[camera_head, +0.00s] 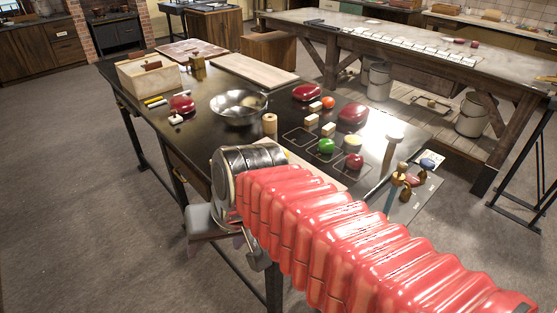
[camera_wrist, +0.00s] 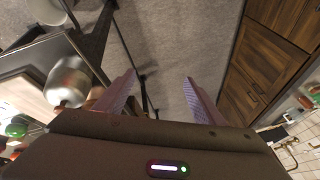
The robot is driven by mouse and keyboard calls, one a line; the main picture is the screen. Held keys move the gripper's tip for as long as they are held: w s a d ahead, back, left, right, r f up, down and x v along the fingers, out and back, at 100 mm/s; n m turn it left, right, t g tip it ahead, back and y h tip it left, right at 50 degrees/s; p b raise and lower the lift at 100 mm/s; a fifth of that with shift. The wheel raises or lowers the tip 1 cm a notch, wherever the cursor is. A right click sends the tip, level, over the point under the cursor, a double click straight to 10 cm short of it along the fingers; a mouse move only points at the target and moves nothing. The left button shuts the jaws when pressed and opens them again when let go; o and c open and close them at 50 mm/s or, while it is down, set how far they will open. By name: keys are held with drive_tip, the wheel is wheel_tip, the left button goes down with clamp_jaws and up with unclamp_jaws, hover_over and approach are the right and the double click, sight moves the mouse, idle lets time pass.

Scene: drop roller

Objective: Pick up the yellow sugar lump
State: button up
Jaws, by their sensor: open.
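A small pale yellow lump (camera_head: 353,143) lies on the dark table, between a green round piece and dark red pieces; it looks like the yellow sugar lump. In the wrist view my gripper (camera_wrist: 159,76) is open, with two purple-grey fingers apart and nothing between them. Beyond the fingers is grey floor, so the gripper is away from the lump. I cannot make out the lump in the wrist view. In the head view my red ribbed arm reaches to the table's front edge, and the fingers cannot be made out.
On the dark table (camera_head: 217,84) are a metal bowl (camera_head: 238,107), a green piece (camera_head: 326,146), a red piece (camera_head: 354,161), pale blocks and a wooden box (camera_head: 147,75). A small stand with hanging items (camera_head: 401,178) is at the right. A long workbench (camera_head: 345,38) stands behind.

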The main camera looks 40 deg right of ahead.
drive_tip(key=shift+o, duration=0.6)
drive_tip(key=w+d+f+m+y, duration=0.1)
drive_tip(key=w+d+m+y, duration=0.2)
drive_tip(key=m, duration=0.6)
drive_tip(key=w+d, duration=0.1)
drive_tip(key=w, duration=0.1)
drive_tip(key=shift+w+d+f+t, duration=0.25)
drive_tip(key=shift+w+f+t, duration=0.05)
drive_tip(key=shift+w+f, duration=0.1)
drive_tip(key=w+d+f+m+t+h, duration=0.1)
drive_tip(key=d+m+t, duration=0.1)
drive_tip(key=d+m, duration=0.5)
drive_tip(key=w+d+f+m+t+h, duration=0.1)
drive_tip(key=d+m+t, duration=0.2)
drive_tip(key=d+m, duration=0.5)
drive_tip(key=w+d+f+m+t+h, duration=0.1)
drive_tip(key=d+m, duration=0.6)
drive_tip(key=d, duration=1)
drive_tip(key=shift+w+d+f+m+t+h, duration=0.1)
drive_tip(key=shift+d+m+t+h, duration=0.15)
drive_tip(key=shift+t, duration=0.35)
drive_tip(key=shift+w+d+m+t+h, duration=0.15)
drive_tip(key=shift+t+h, duration=0.1)
drive_tip(key=shift+t, duration=0.35)
drive_tip(key=shift+a, duration=0.15)
drive_tip(key=shift+w+f, duration=0.1)
drive_tip(key=shift+w, duration=0.15)
drive_tip(key=x, duration=0.8)
drive_tip(key=shift+a, duration=0.1)
